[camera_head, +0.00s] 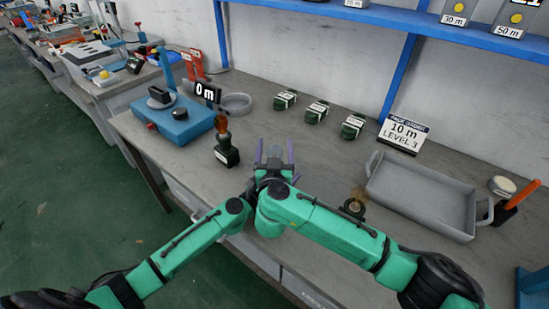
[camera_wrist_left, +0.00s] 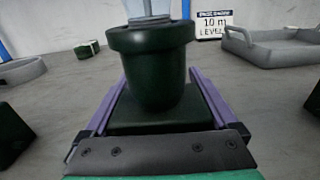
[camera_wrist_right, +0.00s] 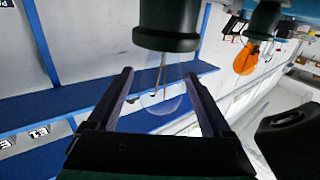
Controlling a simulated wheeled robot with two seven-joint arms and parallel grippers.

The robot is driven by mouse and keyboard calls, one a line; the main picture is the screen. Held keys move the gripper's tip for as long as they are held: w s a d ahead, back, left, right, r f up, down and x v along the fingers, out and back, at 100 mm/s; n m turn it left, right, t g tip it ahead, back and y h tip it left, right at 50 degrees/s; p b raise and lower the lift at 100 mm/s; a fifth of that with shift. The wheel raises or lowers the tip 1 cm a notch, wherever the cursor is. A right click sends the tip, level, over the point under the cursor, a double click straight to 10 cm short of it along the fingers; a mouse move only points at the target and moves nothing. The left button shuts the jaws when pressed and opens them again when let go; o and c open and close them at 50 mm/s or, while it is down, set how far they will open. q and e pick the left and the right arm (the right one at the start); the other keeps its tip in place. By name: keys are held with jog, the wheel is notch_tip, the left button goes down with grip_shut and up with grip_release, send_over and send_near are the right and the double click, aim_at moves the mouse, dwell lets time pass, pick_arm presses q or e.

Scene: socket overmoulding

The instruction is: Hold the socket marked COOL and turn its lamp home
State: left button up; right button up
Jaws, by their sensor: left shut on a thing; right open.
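A dark green socket (camera_wrist_left: 152,75) stands between the purple fingers of my left gripper (camera_wrist_left: 155,100), which is shut on it. A clear lamp (camera_wrist_left: 147,8) rises from its top. In the right wrist view that lamp (camera_wrist_right: 162,85) shows clear glass with a filament, below the dark socket collar (camera_wrist_right: 167,38) in the picture. My right gripper (camera_wrist_right: 158,75) is open, its fingers on either side of the lamp with visible gaps. In the head view my right gripper (camera_head: 275,152) largely hides the left one. No COOL marking is readable on the held socket.
A second dark socket (camera_head: 226,156) with an orange lamp (camera_head: 221,124) stands left of the grippers. Several small green blocks (camera_head: 317,111) lie behind.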

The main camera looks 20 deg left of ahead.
jog(key=v, duration=1)
jog(key=shift+s, duration=0.25)
jog(key=w+d+n+g+y, duration=0.2)
jog(key=d+n+g+y, duration=0.25)
jog(key=y, duration=0.25)
jog(key=x, duration=1.2)
jog(key=shift+a+r+n+t, duration=0.2)
jog(key=shift+r+n+t, duration=0.15)
jog(key=shift+t, duration=0.1)
jog(key=shift+s, duration=0.15)
